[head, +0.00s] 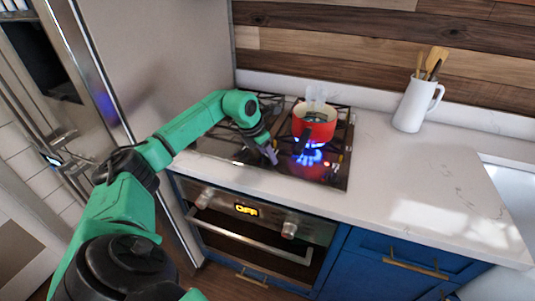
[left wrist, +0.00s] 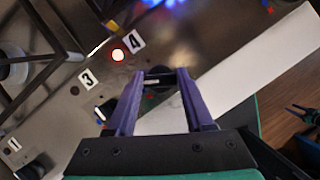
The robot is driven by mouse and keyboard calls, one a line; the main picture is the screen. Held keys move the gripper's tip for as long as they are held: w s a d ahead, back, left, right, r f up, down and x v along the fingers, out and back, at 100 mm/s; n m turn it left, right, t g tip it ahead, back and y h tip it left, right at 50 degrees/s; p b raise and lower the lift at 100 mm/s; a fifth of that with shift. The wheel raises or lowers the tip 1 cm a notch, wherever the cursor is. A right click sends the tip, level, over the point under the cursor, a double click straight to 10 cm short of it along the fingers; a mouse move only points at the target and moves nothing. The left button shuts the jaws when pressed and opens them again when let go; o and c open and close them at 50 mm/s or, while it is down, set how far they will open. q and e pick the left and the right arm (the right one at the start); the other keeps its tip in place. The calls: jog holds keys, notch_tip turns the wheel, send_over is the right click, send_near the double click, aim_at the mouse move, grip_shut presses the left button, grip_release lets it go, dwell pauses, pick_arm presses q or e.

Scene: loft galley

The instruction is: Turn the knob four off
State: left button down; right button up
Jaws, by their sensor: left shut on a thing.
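My left gripper (head: 272,153) reaches down to the front of the black cooktop (head: 225,148). In the left wrist view its two purple fingers (left wrist: 157,88) are shut on the dark knob four (left wrist: 158,71), beside the label "4" (left wrist: 134,40). A red indicator light (left wrist: 117,54) glows near that label. A blue flame (head: 308,158) burns on the front right burner and shows at the top of the left wrist view (left wrist: 165,3). The fingers hide part of the knob. My right gripper is in neither view.
A red pot (head: 316,128) stands at the back right of the cooktop, close to the flame. Labels "3" (left wrist: 87,79) and "1" (left wrist: 14,145) mark neighbouring knobs. A white utensil pitcher (head: 412,106) stands on the right counter. The oven display (head: 246,210) reads OFF.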

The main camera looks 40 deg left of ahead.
pick_arm(q)
jog(key=shift+r+m, duration=0.1)
jog(key=shift+m, duration=0.2)
jog(key=shift+m+h, duration=0.5)
jog(key=shift+m, duration=0.5)
jog(key=m+g+h, duration=0.1)
jog(key=m, duration=0.2)
jog(key=shift+w+a+r+m, duration=0.1)
jog(key=shift+m, duration=0.2)
jog(key=m+g, duration=0.1)
jog(key=m, duration=0.1)
jog(key=m+h, duration=0.1)
jog(key=m, duration=0.2)
jog(key=shift+g, duration=0.4)
jog(key=shift+m, duration=0.4)
jog(key=shift+c, duration=1.4)
grip_release()
